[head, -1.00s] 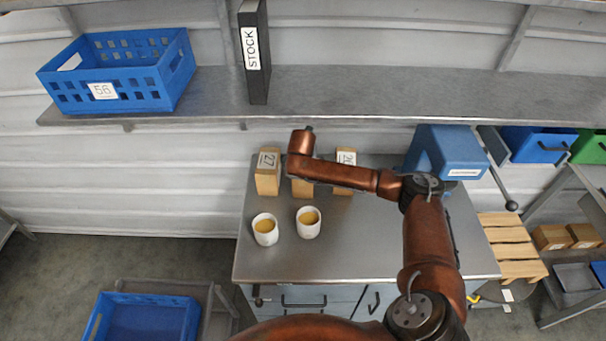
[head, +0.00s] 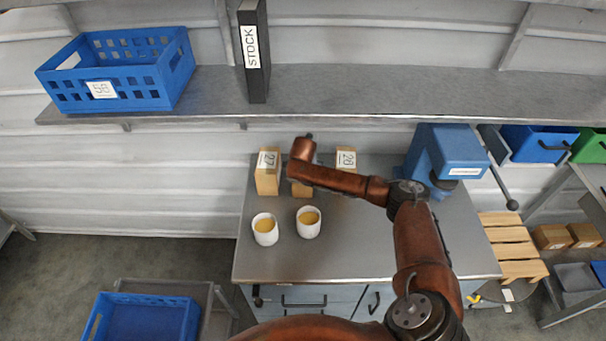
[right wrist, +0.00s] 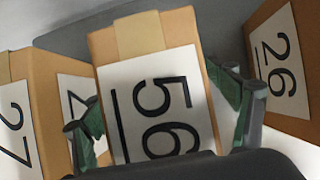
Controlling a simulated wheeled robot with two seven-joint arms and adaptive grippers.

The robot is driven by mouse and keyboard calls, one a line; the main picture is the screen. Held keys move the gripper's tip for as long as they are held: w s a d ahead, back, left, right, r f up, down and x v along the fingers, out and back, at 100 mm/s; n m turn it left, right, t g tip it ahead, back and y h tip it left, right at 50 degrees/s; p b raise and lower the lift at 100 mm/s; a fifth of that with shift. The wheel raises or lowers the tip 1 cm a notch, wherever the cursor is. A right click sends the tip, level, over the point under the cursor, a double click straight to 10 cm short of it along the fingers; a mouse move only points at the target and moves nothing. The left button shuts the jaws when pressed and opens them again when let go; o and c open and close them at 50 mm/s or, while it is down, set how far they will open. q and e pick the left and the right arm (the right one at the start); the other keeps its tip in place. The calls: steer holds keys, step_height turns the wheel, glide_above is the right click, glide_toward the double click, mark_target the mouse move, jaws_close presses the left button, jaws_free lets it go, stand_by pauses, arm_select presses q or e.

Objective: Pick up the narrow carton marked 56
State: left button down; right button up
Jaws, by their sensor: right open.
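The narrow carton marked 56 (right wrist: 160,90) is tan with a large white label and fills the middle of the right wrist view. In the head view only a small lower part of this middle carton (head: 302,190) shows below my right arm. My right gripper (right wrist: 165,114) is open, with one green-padded finger on each side of the carton's label. Whether either finger touches the carton I cannot tell. My left gripper is not in view.
Carton 27 (head: 267,176) and carton 26 (head: 346,162) stand close on either side. Two white cups (head: 265,230) (head: 308,223) stand in front on the metal table (head: 350,250). A blue machine (head: 445,155) is at right; a shelf (head: 350,95) with a blue crate (head: 120,75) is above.

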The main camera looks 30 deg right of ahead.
steer(key=shift+f+p, duration=0.25)
steer(key=shift+p, duration=0.1)
stand_by(0.5)
steer(key=c, duration=1.6)
